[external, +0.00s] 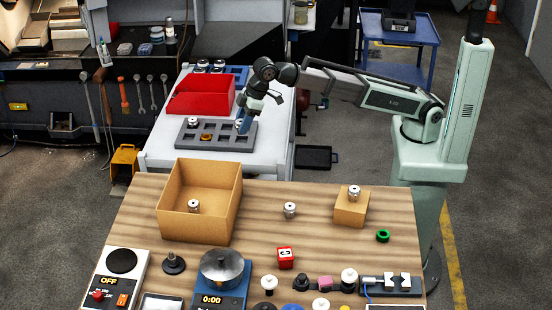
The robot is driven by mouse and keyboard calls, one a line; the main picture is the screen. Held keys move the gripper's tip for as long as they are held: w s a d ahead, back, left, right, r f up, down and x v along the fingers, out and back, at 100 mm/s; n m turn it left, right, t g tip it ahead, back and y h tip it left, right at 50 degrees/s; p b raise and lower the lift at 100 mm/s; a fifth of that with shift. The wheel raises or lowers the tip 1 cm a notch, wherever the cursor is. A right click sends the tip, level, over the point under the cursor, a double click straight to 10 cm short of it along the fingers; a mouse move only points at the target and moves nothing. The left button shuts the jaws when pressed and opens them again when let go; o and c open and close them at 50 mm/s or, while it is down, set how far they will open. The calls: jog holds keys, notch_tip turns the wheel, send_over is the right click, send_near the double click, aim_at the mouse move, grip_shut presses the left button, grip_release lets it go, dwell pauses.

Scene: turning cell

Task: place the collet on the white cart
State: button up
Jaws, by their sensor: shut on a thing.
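The white cart (272,142) stands behind the wooden table. My gripper (242,127) is over the right part of a grey compartment tray (217,146) on this cart. It is shut on a small silvery collet (238,122), partly hidden by the fingers. I cannot tell whether the collet touches the tray. Similar silvery pieces are in the tray's left part (193,122), in the open cardboard box (193,206), on the table (289,210) and on a small cardboard block (354,191).
A red bin (188,104) stands on the cart behind the tray, with a blue holder (238,72) farther back. A brass-coloured piece (206,137) sits in the tray. The wooden table (270,235) carries several items, including a scale and a green ring (383,236).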

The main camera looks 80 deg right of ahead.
jog(key=w+d+f+m+h, duration=0.1)
jog(key=w+d+m, duration=0.1)
jog(key=d, duration=1.2)
jog(key=w+d+f+m+h, duration=0.1)
jog(key=d+f+m, duration=0.1)
jog(key=d, duration=1.3)
jog(key=s+d+f, duration=0.2)
jog(key=s+d, duration=0.3)
jog(key=d, duration=0.1)
jog(key=s+a+n+g+y, duration=0.2)
jog(key=s+a+n+y, duration=0.25)
jog(key=n, duration=0.65)
jog(key=shift+n, duration=0.3)
jog(key=shift+s+d+f, duration=0.1)
jog(key=shift+s+f, duration=0.05)
jog(key=shift+f, duration=2.5)
jog(key=shift+s+d+f, duration=0.1)
jog(key=shift+s+f, duration=0.05)
jog(key=shift+f, duration=2.5)
jog(key=o, duration=1.1)
jog(key=shift+f, duration=0.15)
jog(key=shift+o, duration=0.2)
